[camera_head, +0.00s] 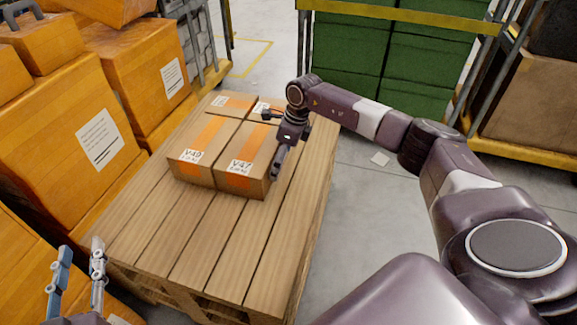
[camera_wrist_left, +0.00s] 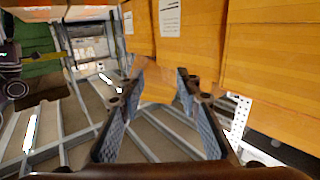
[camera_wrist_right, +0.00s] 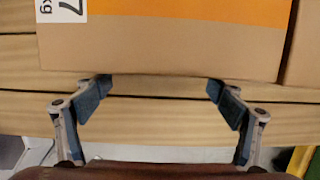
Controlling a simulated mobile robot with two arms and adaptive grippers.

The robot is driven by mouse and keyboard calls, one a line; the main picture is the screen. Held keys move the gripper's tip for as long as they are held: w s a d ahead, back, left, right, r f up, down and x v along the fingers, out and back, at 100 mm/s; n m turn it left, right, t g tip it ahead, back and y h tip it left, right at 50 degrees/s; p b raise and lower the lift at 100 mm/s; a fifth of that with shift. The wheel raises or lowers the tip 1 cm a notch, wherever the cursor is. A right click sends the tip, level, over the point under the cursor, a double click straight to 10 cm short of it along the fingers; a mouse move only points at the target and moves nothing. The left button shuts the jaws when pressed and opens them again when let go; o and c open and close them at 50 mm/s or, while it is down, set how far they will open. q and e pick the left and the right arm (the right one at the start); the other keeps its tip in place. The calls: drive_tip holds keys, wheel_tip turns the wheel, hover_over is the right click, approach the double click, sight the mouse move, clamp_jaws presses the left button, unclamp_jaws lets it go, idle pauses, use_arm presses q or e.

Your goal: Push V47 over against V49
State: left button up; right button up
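V47 (camera_head: 240,172) is a brown carton with orange tape on the wooden pallet (camera_head: 190,235). V49 (camera_head: 192,168) stands directly to its left; only a thin dark line shows between them, and I cannot tell whether they touch. My right gripper (camera_head: 277,168) is at V47's right side. In the right wrist view V47 (camera_wrist_right: 170,50) fills the top, and the open, empty fingers of the right gripper (camera_wrist_right: 158,85) sit at its edge; contact is unclear. My left gripper (camera_head: 77,268) is open and empty at the lower left; it also shows in the left wrist view (camera_wrist_left: 155,88).
Two more cartons (camera_head: 232,104) stand behind V47 and V49. Large orange boxes (camera_head: 95,130) line the left side. A rack with green crates (camera_head: 385,55) stands at the back. The pallet's front and right strip are bare.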

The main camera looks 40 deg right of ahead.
use_arm(q)
drive_tip(key=shift+r, duration=0.3)
use_arm(e)
drive_tip(key=shift+w+a, duration=0.15)
